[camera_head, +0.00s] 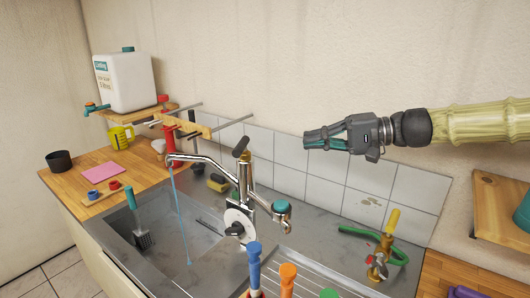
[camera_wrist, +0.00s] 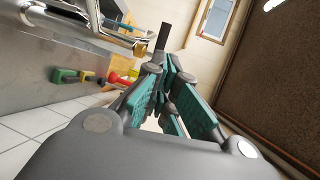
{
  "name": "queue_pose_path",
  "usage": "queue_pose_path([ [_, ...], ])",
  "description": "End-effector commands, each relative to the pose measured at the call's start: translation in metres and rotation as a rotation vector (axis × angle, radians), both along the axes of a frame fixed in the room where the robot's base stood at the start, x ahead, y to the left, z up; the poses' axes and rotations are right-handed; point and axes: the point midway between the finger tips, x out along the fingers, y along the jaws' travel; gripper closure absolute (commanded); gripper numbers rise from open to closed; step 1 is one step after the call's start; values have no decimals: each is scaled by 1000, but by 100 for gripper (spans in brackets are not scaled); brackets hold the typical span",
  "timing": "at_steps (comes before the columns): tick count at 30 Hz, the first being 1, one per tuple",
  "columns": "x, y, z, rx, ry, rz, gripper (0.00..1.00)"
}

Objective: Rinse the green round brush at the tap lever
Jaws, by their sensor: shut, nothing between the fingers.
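A brush with a teal-green handle (camera_head: 132,202) stands tilted at the left of the sink (camera_head: 170,262), its grey bristle head (camera_head: 143,239) down. A green round top (camera_head: 329,293) shows at the bottom edge; what it belongs to is cut off. I cannot tell for sure which is the green round brush. The chrome tap (camera_head: 205,162) has a dark lever (camera_head: 241,146) on top, and water (camera_head: 178,215) runs from its spout into the sink. My gripper (camera_head: 308,140) is shut and empty, in the air right of and above the tap. Its fingers (camera_wrist: 168,68) meet in the wrist view.
Blue (camera_head: 254,262) and orange (camera_head: 288,274) handles stand upright in front of the tap. A rack with metal rods (camera_head: 205,128) projects behind the tap. A brass valve with a green hose (camera_head: 377,262) is at right, near a wooden shelf (camera_head: 500,205). Open air surrounds my gripper.

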Motion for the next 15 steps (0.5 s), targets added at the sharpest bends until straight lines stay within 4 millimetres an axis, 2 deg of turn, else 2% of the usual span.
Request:
queue_pose_path([
  [3,0,-1,0,11,8,-9,100],
  [7,2,8,-1,10,8,-12,100],
  [15,10,47,-9,7,7,-11,100],
])
